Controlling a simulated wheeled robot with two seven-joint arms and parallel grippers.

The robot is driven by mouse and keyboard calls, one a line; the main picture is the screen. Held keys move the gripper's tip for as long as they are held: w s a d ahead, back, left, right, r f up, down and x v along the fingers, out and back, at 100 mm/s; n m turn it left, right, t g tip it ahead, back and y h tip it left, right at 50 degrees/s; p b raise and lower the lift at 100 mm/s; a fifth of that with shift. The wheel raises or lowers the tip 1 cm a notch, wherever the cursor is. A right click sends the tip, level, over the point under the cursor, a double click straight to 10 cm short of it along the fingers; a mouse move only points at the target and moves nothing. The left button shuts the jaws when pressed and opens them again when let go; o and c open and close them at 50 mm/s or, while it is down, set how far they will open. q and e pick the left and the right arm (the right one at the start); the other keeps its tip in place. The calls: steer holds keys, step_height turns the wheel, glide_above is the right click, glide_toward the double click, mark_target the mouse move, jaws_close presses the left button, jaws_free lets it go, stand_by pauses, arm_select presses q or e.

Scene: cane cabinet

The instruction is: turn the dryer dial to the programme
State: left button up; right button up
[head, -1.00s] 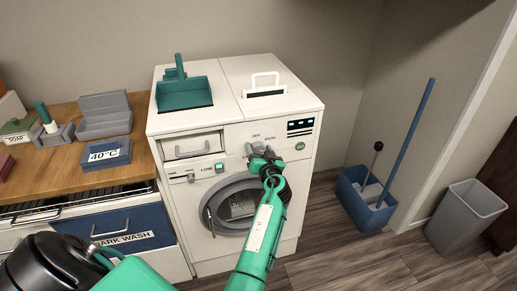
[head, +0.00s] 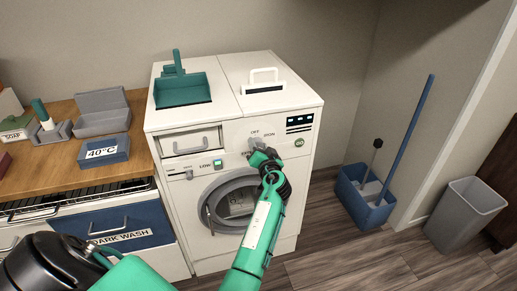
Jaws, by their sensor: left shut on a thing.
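The white dryer (head: 295,165) stands in the middle of the head view, with a round glass door on its front. Its grey dial (head: 256,143) sits on the upper right of the front panel, below the word OFF and beside the word IRON. My left gripper (head: 258,151) is shut on the dial, reaching it from below. The gripper hides most of the dial and part of the labels around it, so I cannot tell where its pointer stands. My right gripper is not in view.
A teal dustpan (head: 182,92) lies on top. A wooden counter (head: 60,165) stands left. A blue bucket (head: 366,208) and grey bin (head: 465,215) stand right.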

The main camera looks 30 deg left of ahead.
arm_select(q)
steer(key=shift+m, duration=1.2)
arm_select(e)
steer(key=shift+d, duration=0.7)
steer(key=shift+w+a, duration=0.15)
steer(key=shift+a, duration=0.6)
